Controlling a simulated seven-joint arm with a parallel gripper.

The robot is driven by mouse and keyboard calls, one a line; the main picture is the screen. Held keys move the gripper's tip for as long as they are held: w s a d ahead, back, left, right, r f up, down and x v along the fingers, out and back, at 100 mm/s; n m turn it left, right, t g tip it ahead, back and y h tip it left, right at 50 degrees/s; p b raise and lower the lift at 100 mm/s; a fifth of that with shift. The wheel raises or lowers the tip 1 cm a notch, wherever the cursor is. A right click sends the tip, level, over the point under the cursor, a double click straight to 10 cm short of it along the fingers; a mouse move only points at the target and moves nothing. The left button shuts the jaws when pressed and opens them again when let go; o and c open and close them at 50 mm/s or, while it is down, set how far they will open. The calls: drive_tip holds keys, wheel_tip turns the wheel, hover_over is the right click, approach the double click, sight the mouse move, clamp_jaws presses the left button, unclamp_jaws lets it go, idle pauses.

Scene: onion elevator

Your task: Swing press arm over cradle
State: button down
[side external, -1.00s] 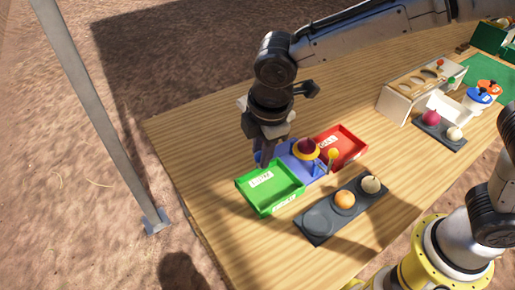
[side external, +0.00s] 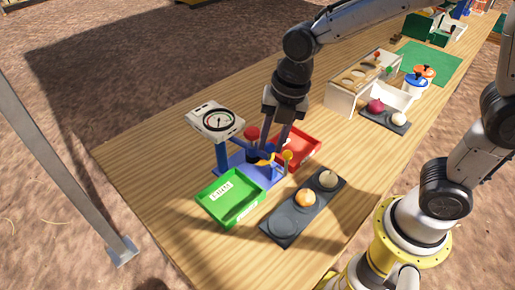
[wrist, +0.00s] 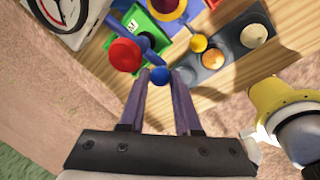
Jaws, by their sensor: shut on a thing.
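The blue press (side external: 222,157) stands on the table with a white dial gauge (side external: 215,120) on its post. Its blue press arm (wrist: 146,52) carries a red ball (wrist: 125,55) and a blue knob (wrist: 160,75). My gripper (wrist: 160,82) is shut on the blue knob, with one finger on each side. In the side view my gripper (side external: 272,150) reaches down beside the red ball, and its fingers partly hide the press arm and the yellow cradle (side external: 262,160). A dark purple onion shows in the cradle at the wrist view's top edge.
A green bin (side external: 230,197) stands in front of the press and a red bin (side external: 305,148) behind it. A dark tray (side external: 280,229) holds an orange onion (side external: 305,198) and a pale onion (side external: 327,179). A yellow knob (side external: 287,155) stands near the cradle.

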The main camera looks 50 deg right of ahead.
drive_tip(key=w+d+n, duration=0.3)
drive_tip(key=d+n, duration=0.3)
drive_tip(key=d, duration=0.1)
drive_tip(key=shift+w+d+g+y, duration=0.25)
drive_tip(key=shift+g+y, duration=0.05)
drive_tip(key=shift+g, duration=0.1)
drive_tip(key=shift+r, duration=0.1)
drive_tip(key=c, duration=0.9)
unclamp_jaws()
drive_tip(key=d+r, duration=0.1)
drive_tip(key=r, duration=0.8)
drive_tip(key=s+d+r, duration=0.1)
drive_tip(key=r, duration=0.3)
drive_tip(key=shift+d+r, duration=0.25)
drive_tip(key=shift+d, duration=0.05)
